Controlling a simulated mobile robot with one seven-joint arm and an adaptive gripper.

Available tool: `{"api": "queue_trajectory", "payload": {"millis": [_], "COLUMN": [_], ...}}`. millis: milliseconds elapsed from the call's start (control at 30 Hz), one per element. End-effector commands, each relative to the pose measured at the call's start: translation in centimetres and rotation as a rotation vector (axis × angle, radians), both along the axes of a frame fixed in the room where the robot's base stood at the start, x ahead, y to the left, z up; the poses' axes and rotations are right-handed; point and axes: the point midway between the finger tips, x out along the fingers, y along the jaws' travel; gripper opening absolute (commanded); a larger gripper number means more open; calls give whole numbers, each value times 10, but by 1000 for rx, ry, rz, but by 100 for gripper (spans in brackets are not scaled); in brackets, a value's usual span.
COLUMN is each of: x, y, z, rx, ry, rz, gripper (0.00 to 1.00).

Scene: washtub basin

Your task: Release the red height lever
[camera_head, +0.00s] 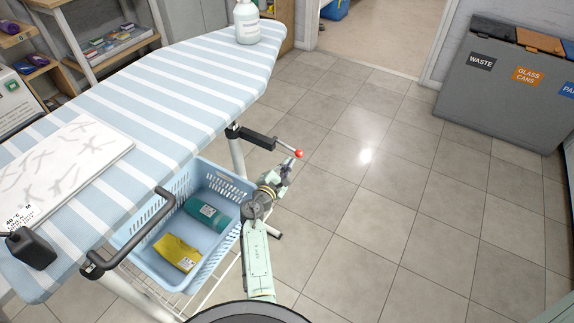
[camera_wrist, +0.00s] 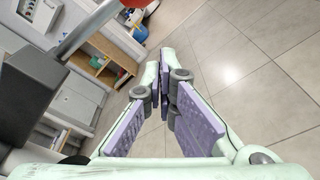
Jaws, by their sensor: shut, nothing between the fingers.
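The red height lever (camera_head: 299,153) is a short metal rod with a red ball at its end. It sticks out from a black block (camera_head: 257,137) under the edge of the ironing board (camera_head: 175,85). In the wrist view the red ball (camera_wrist: 135,2) is cut off at the top edge, with its grey rod (camera_wrist: 88,28) and the dark block (camera_wrist: 28,85) at left. My gripper (camera_head: 288,166) is just below the red ball in the head view. In the wrist view its purple-padded fingers (camera_wrist: 165,70) are together and empty, and the lever lies outside them.
A blue basket (camera_head: 160,262) with a green and a yellow packet sits below the board, left of my arm. A black curved handle (camera_head: 130,235) is at the board's near end. A white bottle (camera_head: 247,22) stands on the far end. Tiled floor at right is clear up to grey bins (camera_head: 500,95).

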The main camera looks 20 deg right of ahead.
Motion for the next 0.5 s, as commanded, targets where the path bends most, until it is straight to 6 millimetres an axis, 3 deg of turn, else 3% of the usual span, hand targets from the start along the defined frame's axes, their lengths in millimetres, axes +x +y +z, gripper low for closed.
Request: {"api": "queue_trajectory", "payload": {"millis": [200,500], "x": [-33,-60], "y": [41,73], "z": [4,11], "rx": [1,-1], "ry": [0,1], "rz": [4,2], "gripper": [0,0]}}
